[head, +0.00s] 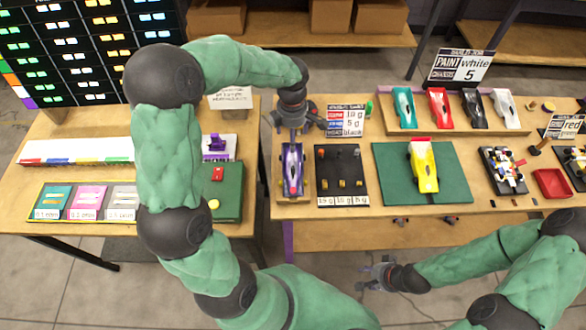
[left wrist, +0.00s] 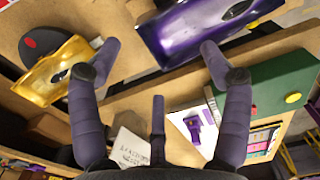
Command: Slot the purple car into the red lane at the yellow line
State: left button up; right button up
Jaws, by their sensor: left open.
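The purple car (head: 292,172) lies lengthwise on the left end of the right-hand table. My left gripper (head: 293,124) is above the far end of this car, with its fingers spread. In the left wrist view the purple car (left wrist: 190,32) is at the top, by the tip of the right-hand finger of my open left gripper (left wrist: 154,45); nothing is between the fingers. A long white track (head: 150,150) with red, blue, yellow and green parts along its front lies on the left table. I cannot make out the yellow line. My right gripper (head: 376,275) is open and empty, low in front of the table.
A gold car (left wrist: 55,72) shows in the left wrist view. A green box (head: 228,190) with buttons stands in front of the track. A black tray (head: 342,188) and a yellow car (head: 424,167) on a green mat (head: 455,180) are right of the purple car. A gap separates the tables.

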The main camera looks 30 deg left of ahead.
pick_arm(q)
jog(key=shift+w+f+b, duration=0.2)
jog(key=shift+f+b, duration=0.7)
jog(key=shift+f, duration=1.95)
jog(key=shift+s, duration=0.1)
jog(key=c, duration=1.2)
jog(key=shift+c, duration=0.9)
